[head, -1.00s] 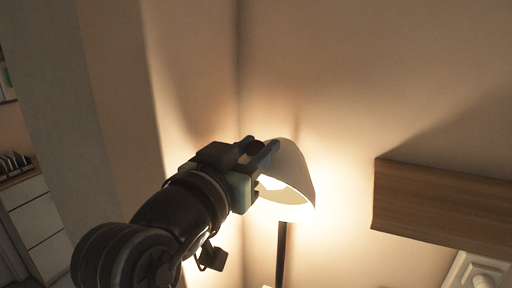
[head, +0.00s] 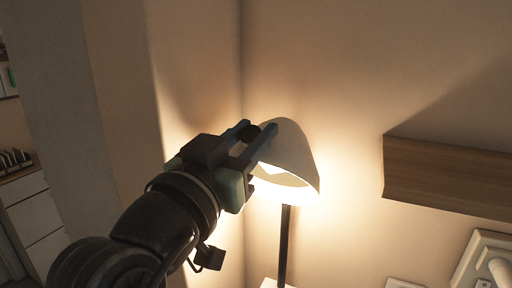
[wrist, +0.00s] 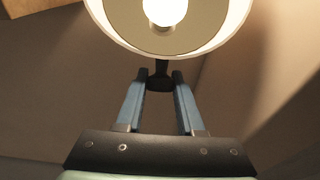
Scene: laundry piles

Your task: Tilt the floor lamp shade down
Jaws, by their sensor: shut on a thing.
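The floor lamp's white, dome-like shade (head: 293,145) is lit and sits tilted on a thin dark pole (head: 284,240), its opening facing down toward the left. My gripper (head: 263,134) is at the upper left side of the shade. In the wrist view the shade's round rim (wrist: 112,40) and glowing bulb (wrist: 165,12) fill the top. There, my gripper's blue fingers (wrist: 161,80) are closed on a small dark part of the lamp (wrist: 160,72) below the rim. The fingers partly hide the shade in the head view.
A wooden wall shelf (head: 445,178) is to the right of the lamp. A white cabinet (head: 35,215) stands at far left beyond a wall edge. Walls meet in a corner behind the lamp. A white object (head: 490,255) is at lower right.

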